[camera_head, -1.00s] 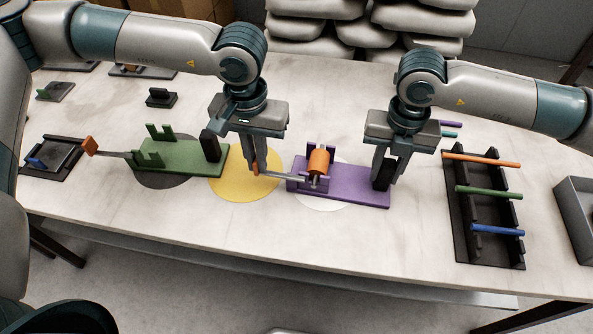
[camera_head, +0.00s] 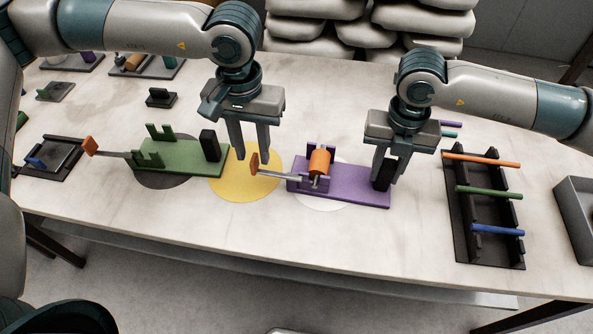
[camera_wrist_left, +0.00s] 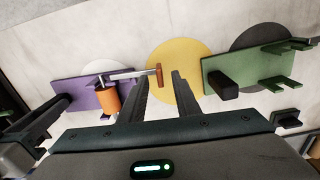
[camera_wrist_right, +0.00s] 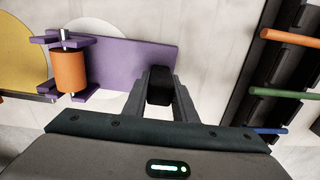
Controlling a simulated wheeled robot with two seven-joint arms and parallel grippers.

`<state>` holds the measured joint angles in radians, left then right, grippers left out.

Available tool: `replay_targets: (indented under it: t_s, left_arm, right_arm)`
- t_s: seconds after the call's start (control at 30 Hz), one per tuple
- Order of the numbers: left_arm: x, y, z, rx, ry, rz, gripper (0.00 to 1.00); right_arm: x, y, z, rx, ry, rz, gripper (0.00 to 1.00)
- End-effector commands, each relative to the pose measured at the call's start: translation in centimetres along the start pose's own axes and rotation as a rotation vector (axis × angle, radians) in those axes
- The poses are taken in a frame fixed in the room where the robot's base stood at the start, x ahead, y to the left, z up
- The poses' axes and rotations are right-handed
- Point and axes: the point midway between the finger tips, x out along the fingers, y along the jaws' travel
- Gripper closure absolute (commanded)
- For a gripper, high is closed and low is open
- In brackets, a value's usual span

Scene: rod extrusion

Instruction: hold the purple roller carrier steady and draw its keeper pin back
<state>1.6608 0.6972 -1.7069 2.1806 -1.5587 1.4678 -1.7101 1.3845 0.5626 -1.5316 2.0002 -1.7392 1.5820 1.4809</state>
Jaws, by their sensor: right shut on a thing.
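The purple roller carrier (camera_head: 345,194) lies on the table with an orange roller (camera_head: 319,162) between its uprights. Its keeper pin (camera_head: 280,174) sticks out to the left, with an orange handle (camera_head: 254,163) over the yellow disc. My left gripper (camera_head: 251,154) is open and empty, above and behind the handle; the handle also shows near its fingers in the left wrist view (camera_wrist_left: 159,74). My right gripper (camera_head: 384,181) is shut on the black grip block (camera_wrist_right: 159,86) at the carrier's right end.
A green carrier (camera_head: 182,158) with its own drawn-out pin and orange handle (camera_head: 91,147) stands at the left. A black rack (camera_head: 461,215) with coloured rods is at the right, beside a grey bin (camera_head: 578,205). The table front is clear.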

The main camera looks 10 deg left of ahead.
Motion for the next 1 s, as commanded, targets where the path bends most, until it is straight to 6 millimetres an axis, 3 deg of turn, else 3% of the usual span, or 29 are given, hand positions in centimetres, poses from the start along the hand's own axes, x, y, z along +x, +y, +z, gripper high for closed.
replay_targets:
  t_s: [0.3, 0.5, 1.0]
  left_arm:
    - [-5.7, 0.0, -0.1, -0.001, 0.003, 0.001, 0.71]
    - [-8.2, 0.0, -0.1, 0.000, 0.002, 0.001, 0.71]
    - [-9.0, 0.0, 0.0, 0.000, 0.000, 0.000, 0.71]
  right_arm:
    - [0.0, 0.0, 0.0, 0.000, 0.000, 0.001, 1.00]
    - [0.0, 0.0, 0.0, -0.001, 0.000, 0.001, 1.00]
    - [0.0, 0.1, 0.0, -0.001, 0.000, 0.001, 1.00]
